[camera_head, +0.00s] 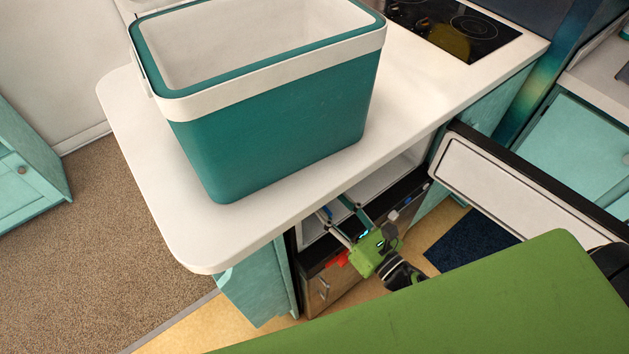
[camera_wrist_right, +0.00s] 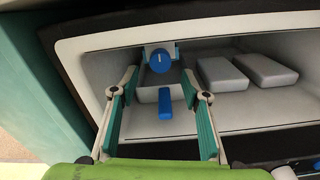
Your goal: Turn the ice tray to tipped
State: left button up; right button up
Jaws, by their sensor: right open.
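In the right wrist view, a pale grey ice tray (camera_wrist_right: 146,96) sits inside a white compartment, with a blue bar (camera_wrist_right: 164,103) on its front. A round blue knob (camera_wrist_right: 159,61) is behind and above the bar. My right gripper (camera_wrist_right: 158,80) is open, with one finger on each side of the bar and tray; contact cannot be told. In the head view my right gripper (camera_head: 343,217) reaches into the low compartment under the counter, where the tray is mostly hidden. My left gripper is not in view.
Two grey blocks (camera_wrist_right: 222,74) (camera_wrist_right: 264,68) lie to the right in the compartment (camera_wrist_right: 240,105). The appliance door (camera_head: 510,180) stands open at right. A teal open-topped cooler (camera_head: 275,125) stands on the white counter (camera_head: 225,235), above the compartment. A black cooktop (camera_head: 455,28) is behind.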

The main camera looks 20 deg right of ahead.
jog(key=p+x, duration=0.1)
jog(key=x, duration=0.6)
jog(key=shift+w+a+f, duration=0.1)
jog(key=shift+w, duration=0.05)
jog(key=c, duration=1.1)
